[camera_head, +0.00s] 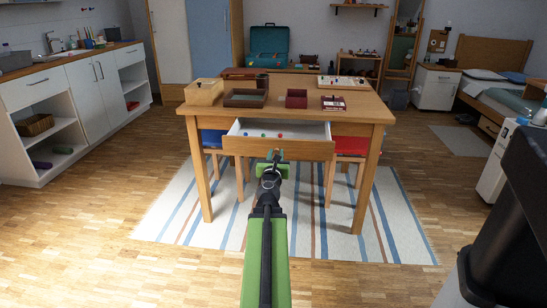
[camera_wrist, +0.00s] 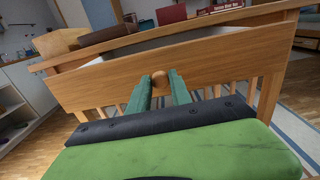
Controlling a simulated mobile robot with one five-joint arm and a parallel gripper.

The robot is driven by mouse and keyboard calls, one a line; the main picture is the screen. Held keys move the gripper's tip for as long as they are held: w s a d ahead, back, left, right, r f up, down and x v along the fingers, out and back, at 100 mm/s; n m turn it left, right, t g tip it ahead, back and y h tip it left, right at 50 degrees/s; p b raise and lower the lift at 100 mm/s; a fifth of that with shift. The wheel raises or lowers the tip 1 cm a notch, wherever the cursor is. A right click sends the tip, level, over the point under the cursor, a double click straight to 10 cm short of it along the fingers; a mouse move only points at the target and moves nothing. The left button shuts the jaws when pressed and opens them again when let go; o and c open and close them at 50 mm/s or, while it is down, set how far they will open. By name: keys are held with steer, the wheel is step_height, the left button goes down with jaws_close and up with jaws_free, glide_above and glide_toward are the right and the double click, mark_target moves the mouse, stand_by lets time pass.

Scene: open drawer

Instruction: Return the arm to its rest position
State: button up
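The wooden table (camera_head: 345,108) has a drawer (camera_head: 280,149) pulled out toward me. A few small red and blue items (camera_head: 262,135) lie on its pale bottom. My gripper (camera_head: 275,155) is at the middle of the drawer front, at the end of my green arm. In the wrist view the round wooden knob (camera_wrist: 159,82) shows between the tips of my two green fingers. The fingers stand apart with the knob filling most of the gap. I cannot tell whether they touch it. The wrist view shows the drawer front (camera_wrist: 220,62) tilted and close.
On the tabletop are a wooden box (camera_head: 204,91), a dark tray (camera_head: 245,98), a dark red box (camera_head: 296,98) and a red labelled box (camera_head: 333,103). Stools stand under the table. A striped rug (camera_head: 330,215) lies below. A cabinet (camera_head: 85,100) stands left. Floor around my arm is clear.

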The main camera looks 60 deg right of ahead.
mark_target(276, 141)
steer(key=o, duration=0.4)
steer(key=shift+s+d, duration=0.1)
steer(key=shift+s, duration=0.3)
steer(key=shift+w, duration=0.1)
steer(key=shift+w, duration=0.2)
